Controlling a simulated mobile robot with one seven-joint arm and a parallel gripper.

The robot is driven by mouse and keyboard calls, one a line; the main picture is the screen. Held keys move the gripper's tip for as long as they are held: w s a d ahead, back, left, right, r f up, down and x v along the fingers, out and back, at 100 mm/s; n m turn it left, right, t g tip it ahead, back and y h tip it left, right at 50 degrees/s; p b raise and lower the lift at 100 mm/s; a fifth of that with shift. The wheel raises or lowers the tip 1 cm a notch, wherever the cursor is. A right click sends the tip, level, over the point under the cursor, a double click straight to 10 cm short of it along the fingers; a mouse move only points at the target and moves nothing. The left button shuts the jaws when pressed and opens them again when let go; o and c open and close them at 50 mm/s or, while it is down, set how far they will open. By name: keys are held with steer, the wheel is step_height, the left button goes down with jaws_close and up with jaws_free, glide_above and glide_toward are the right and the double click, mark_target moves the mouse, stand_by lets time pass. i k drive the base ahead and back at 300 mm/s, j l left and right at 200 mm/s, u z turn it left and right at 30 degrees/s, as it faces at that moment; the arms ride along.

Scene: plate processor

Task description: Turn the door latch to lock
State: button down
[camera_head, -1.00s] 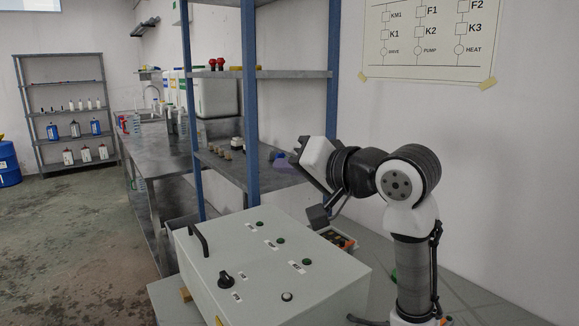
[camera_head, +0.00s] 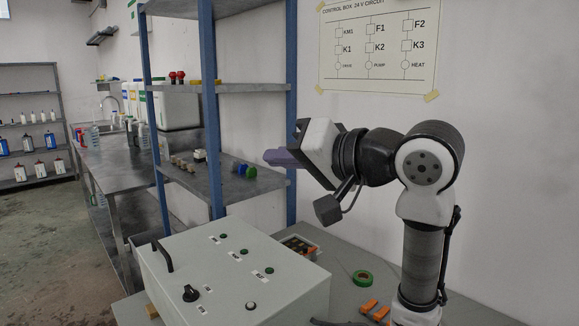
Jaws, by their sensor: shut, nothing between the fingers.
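A light grey control box (camera_head: 225,262) stands at the bottom of the view, its lid facing up. A black knob (camera_head: 190,293) sits near the lid's lower left, with small labels beside it. A black bar handle (camera_head: 162,255) is on the lid's upper left edge. I cannot tell for certain which part is the door latch; the knob is the only turning part I can make out. My gripper (camera_head: 270,157) is above and beyond the box, apart from it, in front of the shelf. Its purplish fingers point left, shut and empty.
A blue-posted shelf rack (camera_head: 208,120) stands behind the box, holding small parts. Orange blocks (camera_head: 368,306), green tape (camera_head: 362,278) and an orange-and-black device (camera_head: 298,245) lie on the grey bench right of the box. A circuit chart (camera_head: 380,45) hangs on the wall.

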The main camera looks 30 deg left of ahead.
mark_target(190, 294)
steer(key=k, duration=1)
